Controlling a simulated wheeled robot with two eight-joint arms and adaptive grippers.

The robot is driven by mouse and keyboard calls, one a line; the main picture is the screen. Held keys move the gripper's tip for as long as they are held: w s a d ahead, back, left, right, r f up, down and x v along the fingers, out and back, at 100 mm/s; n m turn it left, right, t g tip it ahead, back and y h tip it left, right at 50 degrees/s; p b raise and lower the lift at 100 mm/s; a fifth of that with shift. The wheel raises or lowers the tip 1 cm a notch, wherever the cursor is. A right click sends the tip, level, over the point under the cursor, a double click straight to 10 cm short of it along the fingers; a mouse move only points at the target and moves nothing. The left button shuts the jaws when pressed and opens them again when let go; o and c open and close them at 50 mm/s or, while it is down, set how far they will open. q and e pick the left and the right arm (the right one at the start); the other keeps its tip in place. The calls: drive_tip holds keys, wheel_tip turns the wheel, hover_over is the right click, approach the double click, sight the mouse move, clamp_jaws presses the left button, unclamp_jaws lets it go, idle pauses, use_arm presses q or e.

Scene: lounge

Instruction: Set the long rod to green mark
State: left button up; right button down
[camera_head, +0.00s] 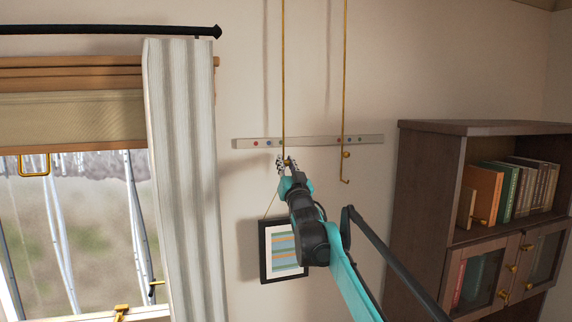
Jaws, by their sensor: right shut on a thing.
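Two thin brass rods hang in front of the wall. The left rod (283,70) runs down into my right gripper (286,163), which is shut on it near its lower end; the fingers hide that end. The right rod (345,70) hangs free, with a small knob and a hooked lower end. I cannot tell for sure which one is the long rod. A pale strip (310,141) with small coloured dots lies across the wall behind both rods. My left gripper is out of view.
A framed striped picture (266,262) hangs below, partly behind my right arm. A grey curtain (183,170) and a window (75,220) are at left. A dark bookcase (425,190) with books and glazed doors stands at right.

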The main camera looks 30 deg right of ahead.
drive_tip(key=shift+a+r, duration=0.1)
drive_tip(key=shift+a, duration=0.05)
drive_tip(key=c, duration=1.6)
unclamp_jaws()
drive_tip(key=shift+d, duration=0.25)
drive_tip(key=shift+o, duration=0.9)
drive_tip(key=shift+s+d, duration=0.2)
drive_tip(key=shift+d, duration=0.3)
drive_tip(key=shift+w+a, duration=0.15)
drive_tip(key=shift+a, duration=0.4)
drive_tip(key=shift+s+f, duration=0.25)
drive_tip(key=shift+s, duration=0.1)
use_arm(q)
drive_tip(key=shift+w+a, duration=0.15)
use_arm(e)
drive_tip(key=v, duration=1.1)
drive_tip(key=shift+a, duration=0.15)
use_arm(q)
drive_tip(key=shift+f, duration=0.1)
use_arm(e)
drive_tip(key=shift+s+f, duration=0.1)
